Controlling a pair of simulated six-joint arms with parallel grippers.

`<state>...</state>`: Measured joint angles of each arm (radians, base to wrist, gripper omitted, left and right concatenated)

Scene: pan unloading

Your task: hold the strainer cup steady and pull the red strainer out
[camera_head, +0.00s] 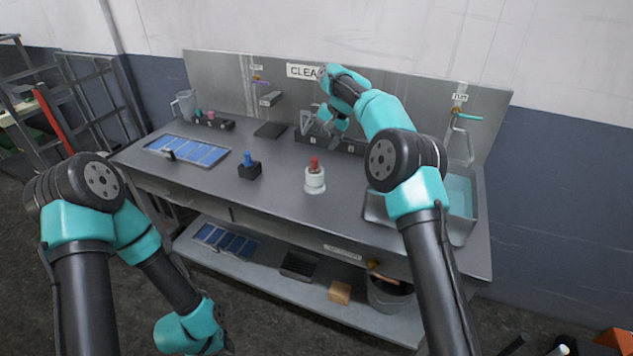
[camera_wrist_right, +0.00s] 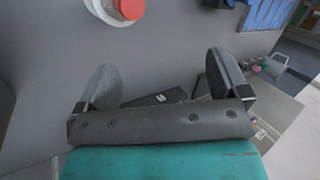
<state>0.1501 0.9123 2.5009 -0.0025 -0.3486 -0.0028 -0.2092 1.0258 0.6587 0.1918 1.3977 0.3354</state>
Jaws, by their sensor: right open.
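The strainer cup (camera_head: 315,182) is white and stands upright on the grey bench, near the middle. The red strainer (camera_head: 314,162) sits in its top. In the right wrist view, the red strainer (camera_wrist_right: 131,9) and part of the white cup (camera_wrist_right: 98,10) show at the top edge, beyond my fingers. My right gripper (camera_head: 337,130) is behind the cup, near the back of the bench, open and apart from it. Its two spread fingers show empty in the right wrist view (camera_wrist_right: 162,80). My left gripper (camera_head: 222,338) hangs low in front of the bench, away from the cup; its jaw opening cannot be made out.
A blue-topped piece in a black holder (camera_head: 249,171) stands left of the cup. A blue-panelled tray (camera_head: 222,164) and a clear pitcher (camera_head: 185,103) are farther left. A basin (camera_head: 458,228) with water is at the right. Bare bench surrounds the cup.

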